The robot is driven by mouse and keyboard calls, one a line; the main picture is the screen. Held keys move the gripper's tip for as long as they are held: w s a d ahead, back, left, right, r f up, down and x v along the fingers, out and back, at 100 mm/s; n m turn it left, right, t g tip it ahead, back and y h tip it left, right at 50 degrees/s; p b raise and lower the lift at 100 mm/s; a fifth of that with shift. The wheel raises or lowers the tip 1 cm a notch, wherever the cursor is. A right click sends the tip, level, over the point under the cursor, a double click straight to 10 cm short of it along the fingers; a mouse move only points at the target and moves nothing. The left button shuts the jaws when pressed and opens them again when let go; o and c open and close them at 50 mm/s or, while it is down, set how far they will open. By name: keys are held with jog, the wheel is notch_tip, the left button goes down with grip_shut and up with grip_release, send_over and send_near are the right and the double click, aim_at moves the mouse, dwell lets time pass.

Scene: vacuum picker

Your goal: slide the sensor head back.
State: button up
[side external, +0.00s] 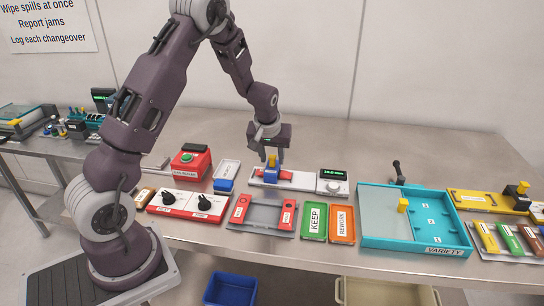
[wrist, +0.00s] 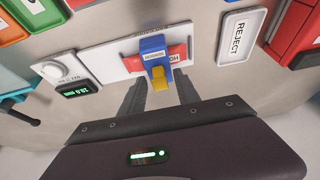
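The sensor head (side external: 269,175) is a blue block with a yellow knob on top. It sits across a red part on a light base plate and also shows in the wrist view (wrist: 153,48). My gripper (side external: 270,159) points down over it. In the wrist view my gripper (wrist: 160,86) has its two dark fingers apart, one on each side of the yellow knob (wrist: 160,77). A gap shows between the knob and the fingers, and nothing is held. The exact fingertip height beside the knob is hard to tell.
A display with a dial (side external: 333,182) stands right of the head. KEEP (side external: 314,221) and REWORK (side external: 342,224) trays and a red-ended grey fixture (side external: 262,216) lie in front. Bare table lies behind.

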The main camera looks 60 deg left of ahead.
grip_shut()
dwell(1.3)
